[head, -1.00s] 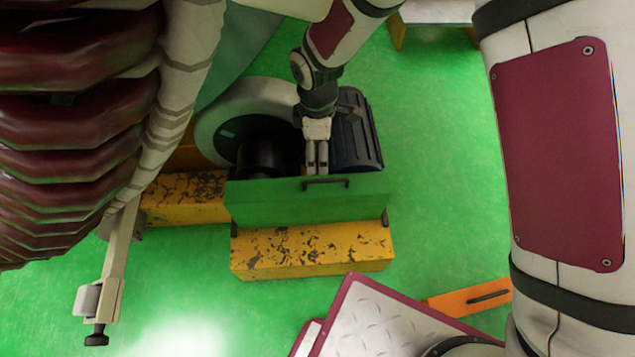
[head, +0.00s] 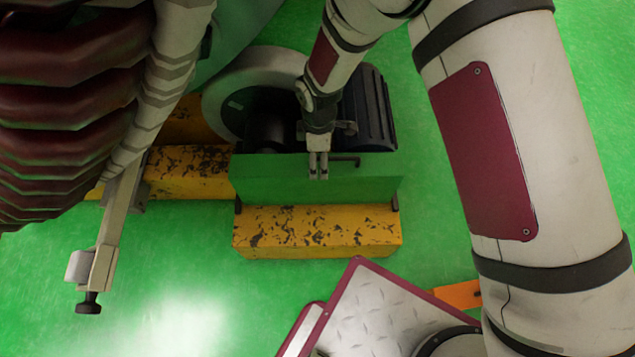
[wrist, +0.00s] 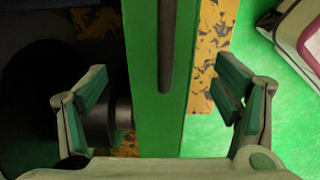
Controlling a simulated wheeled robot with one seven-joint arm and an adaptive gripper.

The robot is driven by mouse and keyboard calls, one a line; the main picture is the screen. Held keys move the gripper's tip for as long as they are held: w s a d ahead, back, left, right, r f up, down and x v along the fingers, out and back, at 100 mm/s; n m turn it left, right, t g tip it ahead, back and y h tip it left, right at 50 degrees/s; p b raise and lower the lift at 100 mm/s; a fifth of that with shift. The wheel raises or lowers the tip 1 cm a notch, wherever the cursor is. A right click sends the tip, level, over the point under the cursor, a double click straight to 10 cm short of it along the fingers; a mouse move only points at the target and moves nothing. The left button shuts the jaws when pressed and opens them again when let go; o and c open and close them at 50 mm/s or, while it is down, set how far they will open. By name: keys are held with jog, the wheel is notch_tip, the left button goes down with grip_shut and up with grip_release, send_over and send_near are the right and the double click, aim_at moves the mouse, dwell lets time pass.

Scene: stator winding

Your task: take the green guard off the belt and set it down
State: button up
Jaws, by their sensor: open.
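The green guard (head: 270,183) stands upright as a box-like cover at the front of the machine, above a yellow block. Its dark bar handle (head: 346,162) lies along its top, partly hidden by my gripper. My gripper (head: 318,174) is over the guard's top, at the left part of the handle. In the wrist view my gripper (wrist: 165,85) is open, with one finger on each side of the guard (wrist: 180,125) and its handle (wrist: 166,45). Neither finger visibly touches the handle. The belt is hidden from view.
Behind the guard are a grey wheel (head: 222,105), a dark drum (head: 264,130) and a dark ribbed motor (head: 368,115). A worn yellow block (head: 320,232) stands in front. My base plate is at the bottom. Green floor is clear at lower left.

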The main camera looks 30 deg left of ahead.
notch_tip(320, 180, down, 4)
jog(key=shift+a+f+b, duration=0.1)
jog(key=shift+f+b, duration=0.1)
jog(key=shift+b, duration=0.65)
jog(key=c, duration=1.2)
jog(key=shift+r, duration=0.1)
jog(key=shift+c, duration=0.7)
jog(key=shift+r, duration=0.1)
